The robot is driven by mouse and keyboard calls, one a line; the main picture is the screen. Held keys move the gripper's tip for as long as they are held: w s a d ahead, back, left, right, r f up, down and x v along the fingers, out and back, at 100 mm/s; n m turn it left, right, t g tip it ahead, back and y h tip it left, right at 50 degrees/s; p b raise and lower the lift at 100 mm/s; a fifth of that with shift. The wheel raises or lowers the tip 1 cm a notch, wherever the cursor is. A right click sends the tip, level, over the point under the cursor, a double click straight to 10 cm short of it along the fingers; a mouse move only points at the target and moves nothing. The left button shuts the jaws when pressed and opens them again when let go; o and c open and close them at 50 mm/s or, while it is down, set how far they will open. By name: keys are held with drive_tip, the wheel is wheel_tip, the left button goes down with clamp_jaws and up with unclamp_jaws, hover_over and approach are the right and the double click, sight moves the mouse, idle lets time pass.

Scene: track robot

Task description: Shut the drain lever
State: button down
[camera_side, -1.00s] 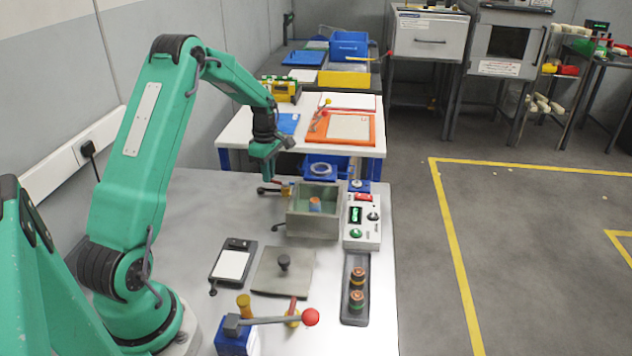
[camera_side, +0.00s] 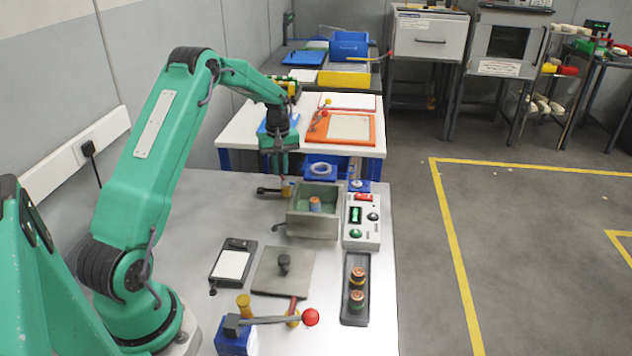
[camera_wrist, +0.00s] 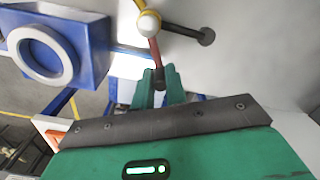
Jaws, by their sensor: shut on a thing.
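The drain lever (camera_wrist: 155,55) is a thin red arm with a dark end, joined to a yellow-ringed fitting with a pale round knob in the wrist view. My gripper (camera_wrist: 160,88) has its two green fingers shut on the lever's dark end. In the side view my gripper (camera_side: 281,175) is just left of the grey tank (camera_side: 313,228), over the brass drain fitting (camera_side: 287,190). The fingers hide most of the lever there. A dark pipe end (camera_side: 264,190) sticks out to the left of the fitting.
An orange and blue cylinder (camera_side: 315,204) stands in the tank. A control box (camera_side: 362,222) is right of the tank, and a blue ring fixture (camera_side: 320,170) is behind it. A grey lid (camera_side: 284,271) lies in front.

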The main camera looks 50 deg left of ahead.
drive_tip(key=m, duration=0.1)
drive_tip(key=w+m, duration=0.1)
drive_tip(key=shift+w+d+m, duration=0.15)
drive_tip(key=shift+d+m, duration=0.15)
drive_tip(key=shift+m, duration=0.1)
drive_tip(key=shift+w+d+m, duration=0.2)
drive_tip(key=shift+w+m, duration=0.05)
drive_tip(key=shift+m, duration=0.4)
drive_tip(key=shift+w+d+m, duration=0.2)
drive_tip(key=shift+m, duration=0.45)
drive_tip(key=c, duration=1.4)
unclamp_jaws()
drive_tip(key=shift+r, duration=0.1)
wheel_tip(320, 180, up, 8)
